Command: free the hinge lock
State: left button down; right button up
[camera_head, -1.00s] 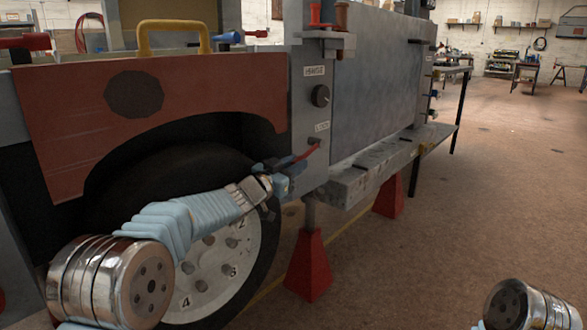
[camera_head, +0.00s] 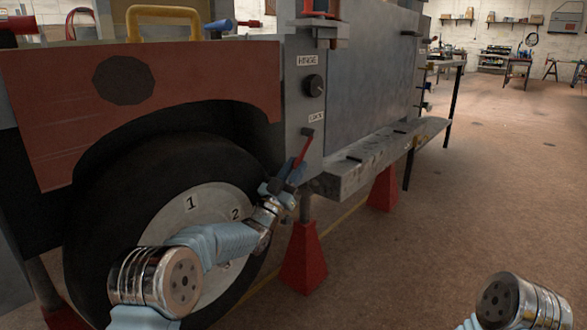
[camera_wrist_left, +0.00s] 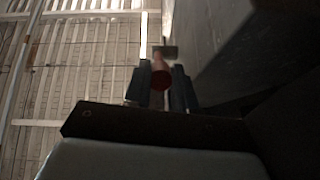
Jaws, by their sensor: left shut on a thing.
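The grey frame post carries a plate reading HINGE (camera_head: 307,61) above a black knob (camera_head: 314,86). Below it is a small LOCK plate (camera_head: 316,118). Under that plate a red lever (camera_head: 304,146) slants steeply down and left from its mount on the post. My left gripper (camera_head: 288,178) is shut on the lower end of this lever. In the left wrist view the round red end of the lever (camera_wrist_left: 161,78) sits between the two dark fingers of the left gripper (camera_wrist_left: 162,88). My right gripper is out of view; only part of that arm shows at lower right.
A large wheel (camera_head: 165,195) and a red-brown panel (camera_head: 60,120) stand close to my left arm. A grey ledge (camera_head: 350,178) juts out right of the post above red stands (camera_head: 304,258). The floor at right is open.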

pick_arm(q)
jog(key=c, duration=0.9)
grip_release()
jog(key=shift+a+r, duration=0.1)
jog(key=shift+a, duration=0.05)
